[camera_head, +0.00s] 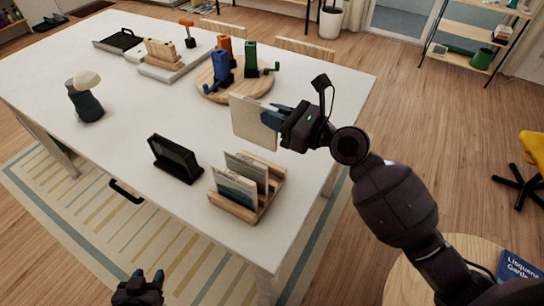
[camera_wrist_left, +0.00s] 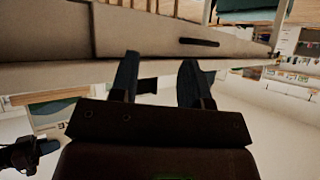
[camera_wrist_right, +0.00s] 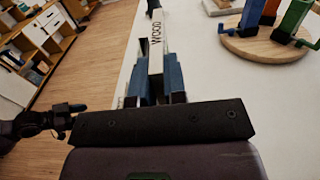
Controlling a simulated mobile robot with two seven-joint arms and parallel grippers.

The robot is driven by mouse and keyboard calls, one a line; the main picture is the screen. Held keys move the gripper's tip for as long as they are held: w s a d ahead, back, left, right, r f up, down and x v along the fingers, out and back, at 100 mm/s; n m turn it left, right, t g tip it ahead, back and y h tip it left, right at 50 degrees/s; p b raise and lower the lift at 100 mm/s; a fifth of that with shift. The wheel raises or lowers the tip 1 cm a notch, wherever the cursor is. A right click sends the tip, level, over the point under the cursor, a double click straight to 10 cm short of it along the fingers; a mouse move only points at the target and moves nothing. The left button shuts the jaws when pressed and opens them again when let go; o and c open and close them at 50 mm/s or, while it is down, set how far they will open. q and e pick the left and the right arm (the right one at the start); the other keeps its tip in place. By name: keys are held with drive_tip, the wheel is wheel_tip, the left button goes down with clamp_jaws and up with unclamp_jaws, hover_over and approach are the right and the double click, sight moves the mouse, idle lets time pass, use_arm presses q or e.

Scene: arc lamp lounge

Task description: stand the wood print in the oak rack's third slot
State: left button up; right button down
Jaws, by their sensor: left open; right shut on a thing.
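The wood print (camera_head: 253,122) is a pale flat panel held upright above the table, behind the rack. My right gripper (camera_head: 280,115) is shut on its right edge. In the right wrist view the print's edge (camera_wrist_right: 156,45) reads "WOOD" and sits between the blue fingers (camera_wrist_right: 160,80). The oak rack (camera_head: 232,207) stands near the table's front right edge. Two prints, a front one (camera_head: 235,190) and one behind it (camera_head: 247,170), stand in it; the rack's back part looks empty. My left gripper (camera_head: 138,287) is low at the bottom, away from the table top, open and empty in its wrist view (camera_wrist_left: 158,78).
A black framed stand (camera_head: 175,158) is left of the rack. A round wooden board (camera_head: 235,92) with blue, orange and green devices lies behind the print. A dark green lamp-like object (camera_head: 86,97) stands at left. The white table (camera_head: 130,75) is clear between them.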

sight(274, 150)
wheel_tip(274, 150, down, 8)
drive_tip(key=b, duration=0.2)
drive_tip(key=shift+w+b, duration=0.1)
drive_tip(key=shift+b, duration=0.25)
use_arm(q)
drive_tip(key=shift+w+d+f+t+b, duration=0.1)
drive_tip(key=shift+w+f+b, duration=0.25)
drive_tip(key=shift+f, duration=0.15)
drive_tip(key=shift+w+a+f+t+b, duration=0.1)
drive_tip(key=shift+w+f+b, duration=0.2)
drive_tip(key=shift+f, duration=0.25)
drive_tip(key=shift+w+d+f+t+b, duration=0.1)
drive_tip(key=shift+w+f+b, duration=0.15)
drive_tip(key=shift+f+b, duration=0.2)
use_arm(e)
drive_tip(key=shift+f, duration=2.35)
use_arm(q)
drive_tip(key=shift+f, duration=0.1)
use_arm(e)
drive_tip(key=shift+f, duration=0.2)
drive_tip(key=c, duration=1.2)
unclamp_jaws()
use_arm(q)
drive_tip(key=shift+f, duration=0.15)
use_arm(e)
drive_tip(key=shift+o, duration=0.2)
drive_tip(key=shift+r, duration=0.2)
